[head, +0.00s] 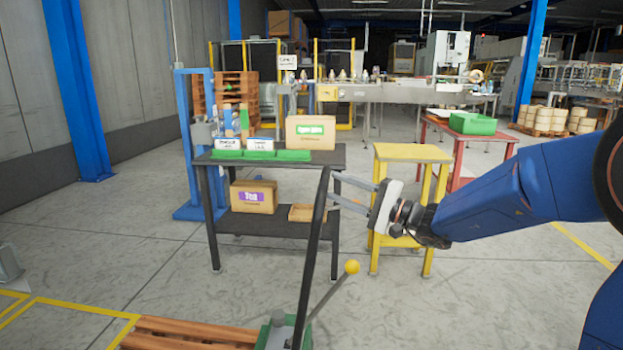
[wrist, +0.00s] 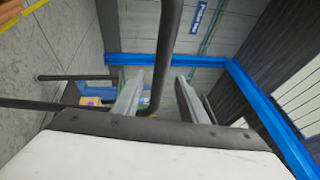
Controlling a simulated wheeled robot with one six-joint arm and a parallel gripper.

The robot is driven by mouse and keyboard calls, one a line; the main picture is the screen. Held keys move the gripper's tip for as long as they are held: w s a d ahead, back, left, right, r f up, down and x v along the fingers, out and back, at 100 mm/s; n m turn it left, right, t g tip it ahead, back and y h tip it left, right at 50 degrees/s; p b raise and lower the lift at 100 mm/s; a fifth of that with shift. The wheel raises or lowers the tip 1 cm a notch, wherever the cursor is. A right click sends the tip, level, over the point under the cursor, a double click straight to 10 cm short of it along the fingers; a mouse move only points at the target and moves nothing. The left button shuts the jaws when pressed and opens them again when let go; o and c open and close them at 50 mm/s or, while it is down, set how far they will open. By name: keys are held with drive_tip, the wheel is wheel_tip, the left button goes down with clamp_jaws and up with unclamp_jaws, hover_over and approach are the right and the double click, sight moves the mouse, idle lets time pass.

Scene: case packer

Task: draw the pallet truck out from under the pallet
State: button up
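The pallet truck shows at the bottom of the head view as a green body (head: 276,334) at the end of a wooden pallet (head: 185,332). Its forks are hidden. A long black handle (head: 313,245) rises from it, leaning slightly right. My gripper (head: 334,187) comes from the right with its fingertips at the handle's upper part. In the wrist view, the black handle bar (wrist: 167,50) runs down between my two spread fingers (wrist: 157,92), with a gap clearly visible on its right. The gripper looks open around the bar, not clamped.
A dark workbench (head: 335,158) with boxes and green trays stands behind the handle. A yellow stand (head: 413,153) is to its right. A grey lever with a yellow ball (head: 352,267) rises beside the handle.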

drive_tip(key=x, duration=0.9)
clamp_jaws()
